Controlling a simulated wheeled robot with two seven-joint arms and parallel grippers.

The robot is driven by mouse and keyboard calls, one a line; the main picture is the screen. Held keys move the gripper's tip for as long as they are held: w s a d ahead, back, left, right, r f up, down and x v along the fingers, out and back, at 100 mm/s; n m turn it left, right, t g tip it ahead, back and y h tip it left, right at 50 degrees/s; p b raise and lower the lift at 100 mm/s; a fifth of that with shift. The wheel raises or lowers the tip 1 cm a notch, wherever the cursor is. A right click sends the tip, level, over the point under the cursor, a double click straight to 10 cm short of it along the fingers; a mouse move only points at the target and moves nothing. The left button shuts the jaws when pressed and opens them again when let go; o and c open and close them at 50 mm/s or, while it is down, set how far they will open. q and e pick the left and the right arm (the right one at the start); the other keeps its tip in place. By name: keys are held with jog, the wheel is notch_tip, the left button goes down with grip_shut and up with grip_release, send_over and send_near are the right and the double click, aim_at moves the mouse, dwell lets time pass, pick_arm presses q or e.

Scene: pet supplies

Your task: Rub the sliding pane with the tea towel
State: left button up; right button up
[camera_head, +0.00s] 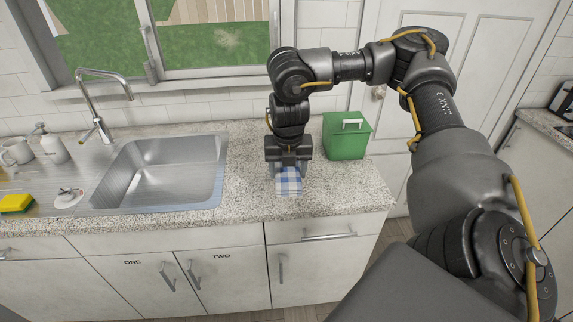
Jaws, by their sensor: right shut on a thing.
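The tea towel (289,182) is a blue and white checked cloth on the speckled counter, right of the sink. My right gripper (288,168) points down over it and is shut on it; its fingers partly hide the cloth. The sliding pane (212,40) is in the window behind the counter, with a grey frame and a handle on its left upright. The gripper and towel are below and in front of the pane, apart from it. My left gripper is not in view.
A green lidded bin (346,138) stands close right of my gripper. A steel sink (165,172) with a tall tap (98,105) is on the left. A soap dispenser (53,147), a mug (15,152) and a yellow sponge (17,203) are further left. A white door (455,60) is at the back right.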

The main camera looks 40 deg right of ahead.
jog(key=o, duration=0.5)
jog(key=c, duration=0.4)
jog(key=shift+w+a+m, duration=0.1)
jog(key=shift+a+m, duration=0.3)
jog(key=s+a+f+m+g, duration=0.2)
jog(key=a+f+m, duration=0.1)
jog(key=a+m, duration=1.3)
jog(key=shift+a, duration=0.85)
